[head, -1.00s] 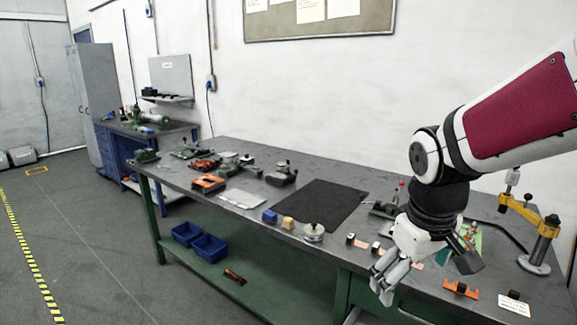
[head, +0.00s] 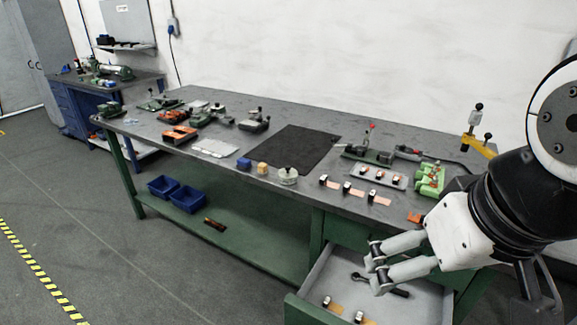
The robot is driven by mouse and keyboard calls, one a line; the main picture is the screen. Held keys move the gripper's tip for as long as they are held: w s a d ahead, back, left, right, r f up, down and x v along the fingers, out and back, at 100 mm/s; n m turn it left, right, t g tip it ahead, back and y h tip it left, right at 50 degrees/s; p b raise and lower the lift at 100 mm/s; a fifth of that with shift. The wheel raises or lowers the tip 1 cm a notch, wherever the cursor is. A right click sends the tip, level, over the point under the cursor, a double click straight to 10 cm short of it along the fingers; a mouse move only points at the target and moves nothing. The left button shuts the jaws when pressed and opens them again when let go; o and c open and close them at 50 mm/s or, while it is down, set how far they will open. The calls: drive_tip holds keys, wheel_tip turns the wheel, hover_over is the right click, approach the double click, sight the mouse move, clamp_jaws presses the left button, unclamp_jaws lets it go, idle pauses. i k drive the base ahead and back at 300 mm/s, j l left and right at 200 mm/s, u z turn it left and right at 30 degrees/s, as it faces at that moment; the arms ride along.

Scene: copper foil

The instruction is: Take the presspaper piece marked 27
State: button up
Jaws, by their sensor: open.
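Two tan flat pieces with small dark-and-white clips, perhaps presspaper, lie at the front of the open drawer (head: 405,308): one tan piece (head: 337,307) to the left and another tan piece (head: 369,322) cut by the lower picture edge. No number can be read on either. On the bench edge lie several copper-coloured strips with similar clips, among them a copper strip (head: 382,200). My gripper (head: 372,264) is open and empty, fingers pointing left. In the picture it is over the drawer, above and apart from the tan pieces.
A dark-handled tool (head: 380,285) lies in the drawer, partly behind my fingers. The bench (head: 225,170) carries a black mat (head: 290,149), a grey tray (head: 378,176) and a green fixture (head: 430,180). Blue bins (head: 188,200) stand on the lower shelf. Floor at left is clear.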

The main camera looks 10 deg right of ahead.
sight(328, 304)
drive_tip(key=j+z, duration=0.35)
drive_tip(key=j, duration=0.35)
drive_tip(key=j+z, duration=0.35)
drive_tip(key=j, duration=0.3)
